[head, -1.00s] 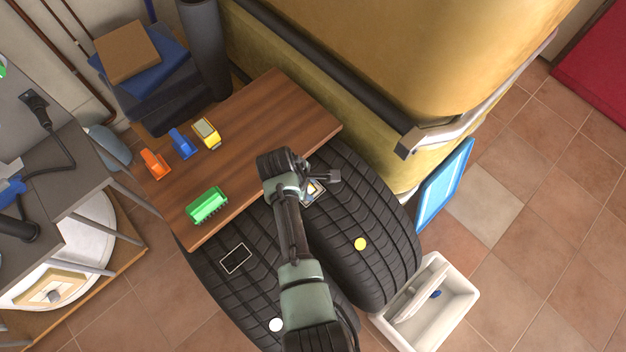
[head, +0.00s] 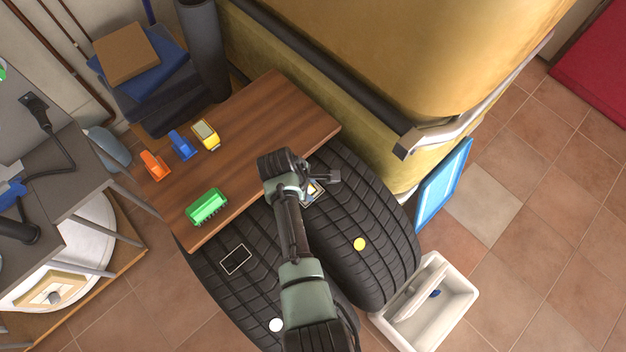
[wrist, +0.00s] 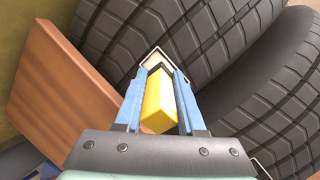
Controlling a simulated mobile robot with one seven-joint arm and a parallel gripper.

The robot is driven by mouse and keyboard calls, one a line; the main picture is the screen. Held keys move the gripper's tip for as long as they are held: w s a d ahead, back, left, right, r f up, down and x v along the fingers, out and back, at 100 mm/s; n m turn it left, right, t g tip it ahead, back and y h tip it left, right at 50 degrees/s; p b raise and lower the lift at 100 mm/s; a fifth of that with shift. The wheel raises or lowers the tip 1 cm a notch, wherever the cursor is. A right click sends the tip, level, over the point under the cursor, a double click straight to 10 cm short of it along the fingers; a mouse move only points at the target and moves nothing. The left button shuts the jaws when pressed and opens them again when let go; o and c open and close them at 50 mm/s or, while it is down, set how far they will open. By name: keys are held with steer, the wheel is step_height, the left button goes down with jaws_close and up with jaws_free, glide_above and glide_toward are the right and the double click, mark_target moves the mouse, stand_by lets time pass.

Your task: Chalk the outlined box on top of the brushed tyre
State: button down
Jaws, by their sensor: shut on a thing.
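My gripper (head: 318,186) is shut on a yellow block-shaped piece, the chalk (wrist: 158,100), which shows between its blue fingers in the wrist view. The fingertips are over the right tyre (head: 385,215), at a white-outlined box (head: 306,203) near the board's edge. In the wrist view that outline (wrist: 153,54) shows just beyond the fingertips, partly hidden by them. I cannot tell whether the chalk touches the rubber. A second outlined box (head: 236,260), dark inside, lies on the left tyre (head: 215,275). The frames do not show which tyre was brushed.
A wooden board (head: 255,120) rests across the tyres, holding a green brush-like item (head: 206,207) and small orange (head: 154,165), blue (head: 181,145) and yellow (head: 206,134) items. A white bin (head: 462,310) stands right.

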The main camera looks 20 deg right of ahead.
steer(key=shift+s+a, duration=0.1)
steer(key=shift+a, duration=0.1)
steer(key=shift+w+d+b, duration=0.25)
steer(key=shift+d, duration=0.3)
steer(key=shift+w+d+b, duration=0.2)
steer(key=shift+w+d, duration=0.05)
steer(key=shift+d, duration=0.3)
steer(key=shift+s+a+p, duration=0.25)
steer(key=shift+a+p, duration=0.2)
steer(key=shift+a, duration=0.1)
steer(key=shift+r, duration=0.15)
step_height(320, 180, up, 7)
steer(key=p, duration=0.7)
